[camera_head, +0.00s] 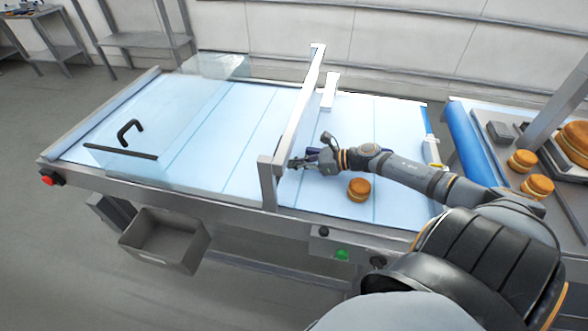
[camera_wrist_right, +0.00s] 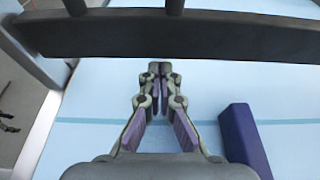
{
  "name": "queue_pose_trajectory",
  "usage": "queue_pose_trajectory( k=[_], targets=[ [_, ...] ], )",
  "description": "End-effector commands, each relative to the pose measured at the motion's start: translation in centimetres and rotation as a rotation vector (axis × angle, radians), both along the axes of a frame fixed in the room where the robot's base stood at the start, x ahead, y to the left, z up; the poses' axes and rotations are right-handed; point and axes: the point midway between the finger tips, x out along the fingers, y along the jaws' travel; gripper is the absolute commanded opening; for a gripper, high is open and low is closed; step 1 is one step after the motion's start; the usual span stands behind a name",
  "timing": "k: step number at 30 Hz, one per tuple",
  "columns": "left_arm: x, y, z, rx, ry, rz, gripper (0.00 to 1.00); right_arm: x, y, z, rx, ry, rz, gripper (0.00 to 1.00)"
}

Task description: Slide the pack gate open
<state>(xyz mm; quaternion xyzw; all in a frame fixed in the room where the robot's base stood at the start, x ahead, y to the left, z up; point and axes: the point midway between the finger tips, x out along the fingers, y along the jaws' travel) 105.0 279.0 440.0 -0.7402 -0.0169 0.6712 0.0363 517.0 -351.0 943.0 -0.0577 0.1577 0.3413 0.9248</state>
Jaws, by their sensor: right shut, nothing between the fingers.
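A clear panel (camera_head: 165,105) with a dark lower edge and a black arched handle (camera_head: 130,131) stands over the left part of the pale blue belt. I cannot tell for sure whether it is the pack gate. A grey metal frame (camera_head: 292,125) crosses the belt in the middle. My right gripper (camera_head: 297,163) is beside the frame's near post, low over the belt and far right of the black handle. In the right wrist view my right gripper (camera_wrist_right: 154,68) is shut and empty, with its tips just below a dark bar (camera_wrist_right: 170,36). My left gripper is not in view.
A round orange-brown item (camera_head: 359,189) lies on the belt near my right arm. A dark blue block (camera_wrist_right: 244,140) lies right of the fingers. More round items (camera_head: 537,186) are on the right-hand table. A grey bin (camera_head: 165,240) hangs at the front. The belt's left half looks clear.

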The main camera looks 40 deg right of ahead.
Motion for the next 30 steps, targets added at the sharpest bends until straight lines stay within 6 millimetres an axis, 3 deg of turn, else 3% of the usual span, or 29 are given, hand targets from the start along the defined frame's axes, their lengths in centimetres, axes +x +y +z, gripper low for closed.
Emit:
queue_pose_trajectory(
  k=[13,23,30],
  targets=[
    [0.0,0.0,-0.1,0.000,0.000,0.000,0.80,0.3,0.3,0.1,0.000,0.000,0.000,0.00],
    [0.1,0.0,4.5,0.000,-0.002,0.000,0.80,0.3,0.2,4.9,0.000,-0.002,-0.001,0.00],
    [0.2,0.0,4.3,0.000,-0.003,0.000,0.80,0.3,0.2,4.6,0.001,-0.002,0.000,0.00]
  ],
)
